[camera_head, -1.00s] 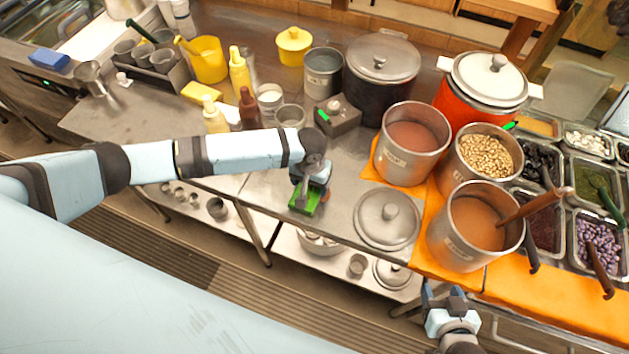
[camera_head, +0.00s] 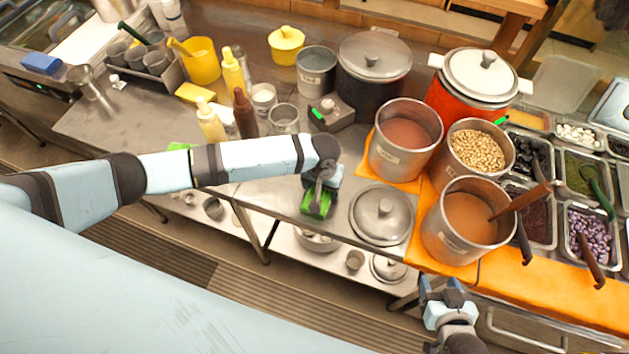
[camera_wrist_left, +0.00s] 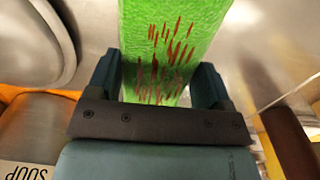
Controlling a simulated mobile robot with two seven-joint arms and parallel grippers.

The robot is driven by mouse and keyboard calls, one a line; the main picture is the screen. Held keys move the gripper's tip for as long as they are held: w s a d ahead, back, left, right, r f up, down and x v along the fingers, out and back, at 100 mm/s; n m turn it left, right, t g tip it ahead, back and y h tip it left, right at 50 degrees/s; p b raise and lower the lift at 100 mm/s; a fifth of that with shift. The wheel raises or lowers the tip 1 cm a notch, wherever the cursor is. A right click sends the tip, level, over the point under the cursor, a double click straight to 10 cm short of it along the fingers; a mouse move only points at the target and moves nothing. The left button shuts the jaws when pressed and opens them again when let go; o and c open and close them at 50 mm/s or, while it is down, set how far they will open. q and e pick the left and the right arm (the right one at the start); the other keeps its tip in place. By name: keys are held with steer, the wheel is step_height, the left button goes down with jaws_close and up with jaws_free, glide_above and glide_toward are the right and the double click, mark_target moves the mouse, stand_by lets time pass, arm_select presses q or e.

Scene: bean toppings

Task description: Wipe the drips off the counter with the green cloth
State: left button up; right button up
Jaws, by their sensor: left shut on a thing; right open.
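My left gripper (camera_head: 322,186) is shut on the green cloth (camera_head: 316,206), close to the counter's front edge and left of a steel lid. In the left wrist view the green cloth (camera_wrist_left: 175,40) runs between the two fingers and bears several red streaks. Whether the cloth touches the counter (camera_head: 272,192) is hard to tell. I make out no drips on the bare metal around it; any under the cloth or arm are hidden. My right gripper (camera_head: 446,290) is open and empty in front of the orange-covered counter edge.
The steel lid (camera_head: 381,214) lies just right of the cloth. Steel pots (camera_head: 404,140) stand beyond it on orange cloth. A box with a green light (camera_head: 338,113) and bottles (camera_head: 243,110) stand behind my left arm. Another green patch (camera_head: 180,146) shows behind that arm.

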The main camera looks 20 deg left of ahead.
arm_select(q)
steer(key=shift+d, duration=0.35)
steer(key=shift+a+p, duration=0.8)
steer(key=shift+a, duration=0.55)
steer(key=shift+a+p, duration=0.3)
steer(key=shift+a, duration=0.95)
step_height(320, 180, up, 8)
steer(key=shift+d, duration=0.1)
